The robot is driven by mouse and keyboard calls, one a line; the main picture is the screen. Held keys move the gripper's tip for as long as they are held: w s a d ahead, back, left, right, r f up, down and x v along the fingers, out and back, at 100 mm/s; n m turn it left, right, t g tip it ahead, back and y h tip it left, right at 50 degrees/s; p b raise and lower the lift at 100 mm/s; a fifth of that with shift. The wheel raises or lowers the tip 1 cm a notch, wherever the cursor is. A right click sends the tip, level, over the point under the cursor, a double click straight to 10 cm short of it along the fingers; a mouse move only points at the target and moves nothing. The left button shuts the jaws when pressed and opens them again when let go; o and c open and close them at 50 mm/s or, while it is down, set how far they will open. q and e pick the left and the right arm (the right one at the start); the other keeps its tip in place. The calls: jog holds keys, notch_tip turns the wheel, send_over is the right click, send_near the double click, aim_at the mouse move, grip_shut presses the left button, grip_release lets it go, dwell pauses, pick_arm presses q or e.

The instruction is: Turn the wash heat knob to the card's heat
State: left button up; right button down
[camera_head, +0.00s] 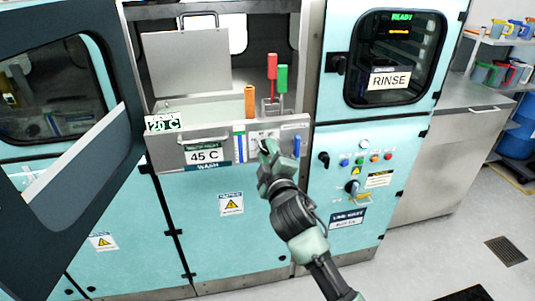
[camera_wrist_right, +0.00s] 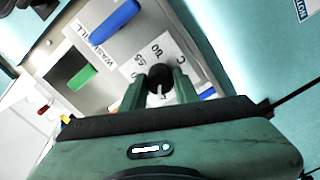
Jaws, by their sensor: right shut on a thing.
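The wash panel (camera_head: 268,127) is a grey strip at the front of the open wash bay. A card (camera_head: 205,154) reading 45 C hangs on it, with WASH lettering below. My right gripper (camera_head: 267,148) reaches up to the panel, right of the card. In the right wrist view, its two green fingers (camera_wrist_right: 161,88) are closed around the dark round heat knob (camera_wrist_right: 160,74). A white dial plate (camera_wrist_right: 146,52) with printed temperatures surrounds the knob; some numbers are hidden by the fingers. The pointer's exact setting cannot be read. My left gripper is not in view.
A small display (camera_head: 164,123) reads 26 C at the panel's left end. Orange (camera_head: 250,102), red (camera_head: 272,67) and green (camera_head: 282,80) handles stand above the panel. A blue lever (camera_head: 297,145) is close right of my gripper. The rinse unit's controls (camera_head: 353,187) are farther right.

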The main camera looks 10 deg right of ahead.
jog(key=m, duration=0.3)
jog(key=shift+f+m, duration=0.15)
jog(key=shift+m, duration=1.75)
jog(key=c, duration=1.1)
grip_release()
jog(key=shift+o, duration=0.2)
jog(key=s+b, duration=0.2)
jog(key=s, duration=0.5)
jog(key=shift+s+d, duration=0.15)
jog(key=shift+s, duration=0.25)
